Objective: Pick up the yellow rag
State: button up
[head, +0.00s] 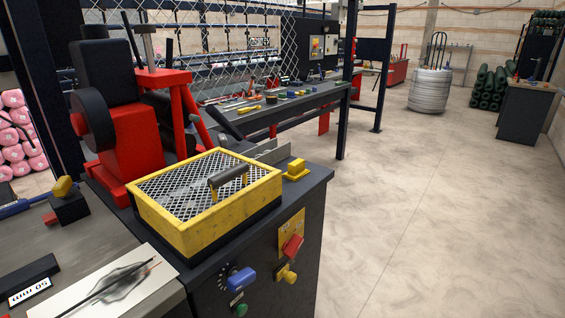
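I cannot make out a clear yellow rag. A small lumpy yellow piece (64,187) sits on a black block at the left of the near bench; its material is too small to tell. Another small yellow item (297,169) is at the right corner of the machine top and looks more like a solid block. A thin yellow item (249,109) lies on the back bench, too far off to identify. My gripper is not in view.
A yellow mesh-topped guard box (150,216) with a grey handle stands on the dark machine cabinet (270,262), beside a red machine (133,137). A white sheet (95,294) and a black "50 mm" block (32,281) lie on the near bench. Open floor (440,210) is at right.

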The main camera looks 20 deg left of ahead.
aim_at(295, 171)
jog(key=u, duration=0.3)
jog(key=i, duration=1.1)
jog(key=u, duration=0.35)
